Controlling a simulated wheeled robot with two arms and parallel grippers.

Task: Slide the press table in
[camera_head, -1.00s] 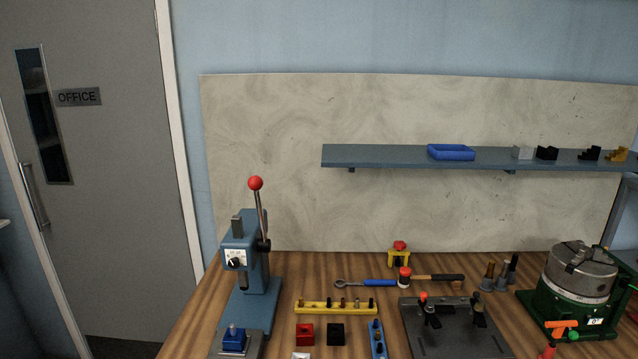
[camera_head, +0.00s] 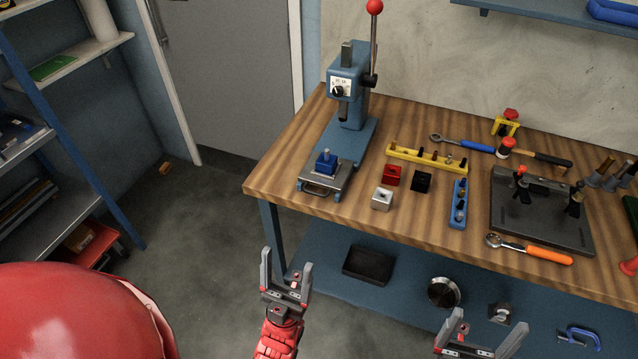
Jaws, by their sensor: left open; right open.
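The blue arbor press (camera_head: 350,110) stands at the left end of the wooden bench, its red-knobbed lever raised. Its grey press table (camera_head: 322,184) sticks out at the front of the press base, towards the bench's front edge, with a handle on its near side. A blue block with a pin (camera_head: 326,162) sits on the press table. My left gripper (camera_head: 286,272) is open and empty, in front of and below the bench edge. My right gripper (camera_head: 480,335) is open and empty at the bottom of the view, apart from the bench; its lower part is cut off.
Beside the press table lie a silver block (camera_head: 381,199), a red block (camera_head: 392,175), a black block (camera_head: 421,181) and a yellow rack (camera_head: 427,158). The bench's lower shelf (camera_head: 400,290) holds a dark tray (camera_head: 368,265).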

